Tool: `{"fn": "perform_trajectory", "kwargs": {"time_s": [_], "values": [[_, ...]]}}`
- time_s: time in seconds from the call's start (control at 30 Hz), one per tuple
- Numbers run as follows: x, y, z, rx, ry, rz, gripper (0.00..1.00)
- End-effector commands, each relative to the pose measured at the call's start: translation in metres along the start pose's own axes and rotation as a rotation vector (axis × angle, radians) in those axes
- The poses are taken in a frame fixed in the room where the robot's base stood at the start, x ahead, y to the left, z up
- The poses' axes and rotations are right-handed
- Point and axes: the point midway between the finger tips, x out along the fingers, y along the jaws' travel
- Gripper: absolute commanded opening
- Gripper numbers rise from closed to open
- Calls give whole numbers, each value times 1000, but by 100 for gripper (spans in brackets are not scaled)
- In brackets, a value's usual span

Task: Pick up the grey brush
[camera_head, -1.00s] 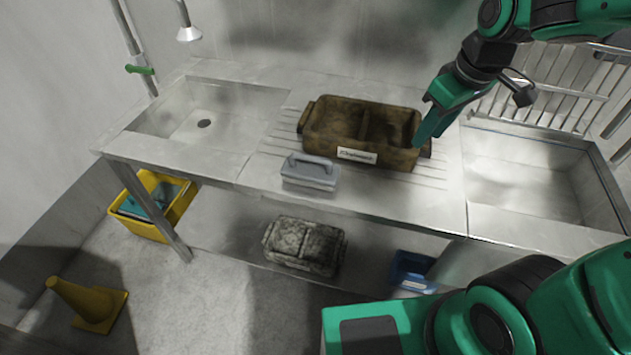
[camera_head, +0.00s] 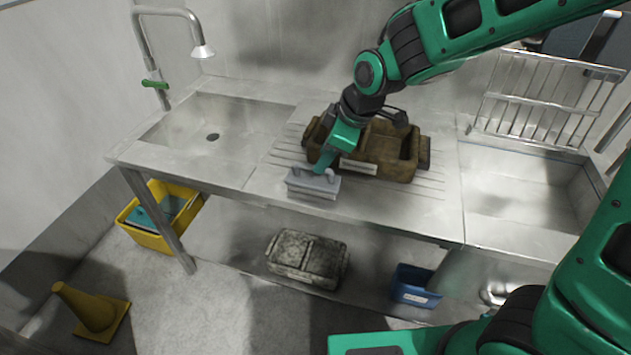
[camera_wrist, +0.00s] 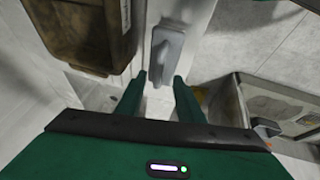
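The grey brush (camera_head: 314,184) lies on the steel counter in front of the brown divided crate, with its looped handle on top. In the wrist view the brush (camera_wrist: 158,68) is just beyond the fingertips, roughly in line with the gap between them. My gripper (camera_head: 320,168) is above the brush's handle in the head view and hides part of the crate's left end. In the wrist view my gripper (camera_wrist: 160,80) has its two green fingers apart with nothing between them. Whether a fingertip touches the handle I cannot tell.
The brown crate (camera_head: 408,170) stands right behind the brush. A sink (camera_head: 180,128) is at left and a basin (camera_head: 520,190) at right. Below are a grey bin (camera_head: 307,256), a blue bin (camera_head: 411,288), a yellow crate (camera_head: 150,240) and a yellow cone (camera_head: 92,308).

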Motion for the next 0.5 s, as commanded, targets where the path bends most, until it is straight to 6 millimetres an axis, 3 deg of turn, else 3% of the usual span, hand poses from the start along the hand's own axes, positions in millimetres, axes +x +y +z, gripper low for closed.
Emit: {"fn": "perform_trajectory", "kwargs": {"time_s": [0.17, 0.5], "values": [[9, 0, -1, 1, -1, -1, 34], [48, 2, -5, 2, -2, 0, 34]]}}
